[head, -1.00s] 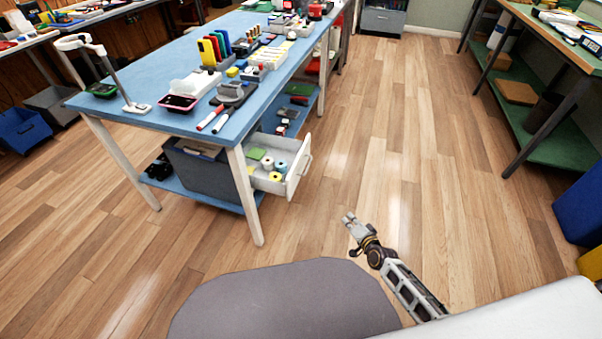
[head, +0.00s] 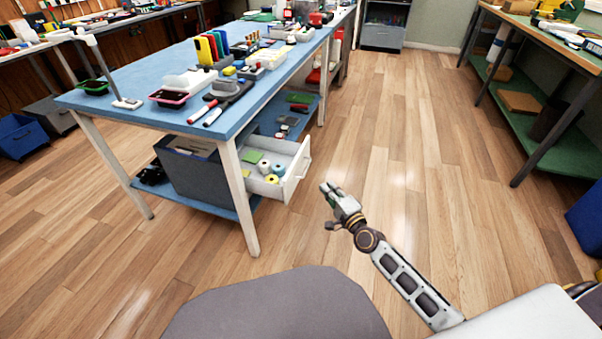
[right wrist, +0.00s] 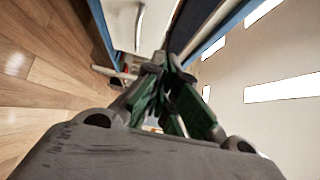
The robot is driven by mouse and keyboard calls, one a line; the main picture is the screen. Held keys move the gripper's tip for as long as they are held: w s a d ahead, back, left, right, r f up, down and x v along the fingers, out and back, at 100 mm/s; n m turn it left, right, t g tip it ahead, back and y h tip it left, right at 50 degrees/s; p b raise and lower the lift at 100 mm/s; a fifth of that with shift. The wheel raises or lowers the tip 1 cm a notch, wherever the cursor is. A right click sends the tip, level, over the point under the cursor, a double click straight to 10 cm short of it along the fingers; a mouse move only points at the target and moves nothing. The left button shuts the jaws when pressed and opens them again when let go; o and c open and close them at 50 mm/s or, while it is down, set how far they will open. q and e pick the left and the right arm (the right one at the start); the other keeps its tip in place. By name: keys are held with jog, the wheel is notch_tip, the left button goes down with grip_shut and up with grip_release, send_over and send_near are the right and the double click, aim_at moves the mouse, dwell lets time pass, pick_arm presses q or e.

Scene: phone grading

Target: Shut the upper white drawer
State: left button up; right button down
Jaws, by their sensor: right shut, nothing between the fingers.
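The white drawer (head: 297,185) stands pulled out under the near right end of the blue workbench (head: 150,88). Rolls and a green item lie inside it, and its front with a handle faces right. In the right wrist view, a white panel with a handle (right wrist: 125,22), which looks like the drawer front, fills the top. My right gripper (head: 327,188) is shut and empty, over the floor to the right of the drawer front and apart from it. Its fingers (right wrist: 172,62) also show in the right wrist view. My left gripper is not in view.
A dark grey bin (head: 195,172) sits on the bench's lower shelf, left of the drawer. A bench leg (head: 240,200) stands just in front of it. A second bench (head: 545,125) stands at the right. The wooden floor between the benches is clear.

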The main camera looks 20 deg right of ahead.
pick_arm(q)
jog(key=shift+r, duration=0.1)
pick_arm(e)
jog(key=shift+r, duration=0.1)
jog(key=shift+w+a, duration=0.1)
jog(key=shift+w, duration=0.1)
send_near(297, 159)
jog(key=shift+d, duration=1.7)
jog(key=w+a, duration=0.2)
jog(key=w+a+b, duration=0.1)
jog(key=w, duration=0.1)
jog(key=shift+w+a+f, duration=0.25)
jog(key=shift+w+a, duration=0.05)
jog(key=shift+a, duration=0.1)
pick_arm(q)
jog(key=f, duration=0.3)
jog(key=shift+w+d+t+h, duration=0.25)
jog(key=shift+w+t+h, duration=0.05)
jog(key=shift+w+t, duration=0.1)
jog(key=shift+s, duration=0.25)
pick_arm(e)
jog(key=shift+w+a, duration=0.1)
jog(key=shift+a, duration=0.05)
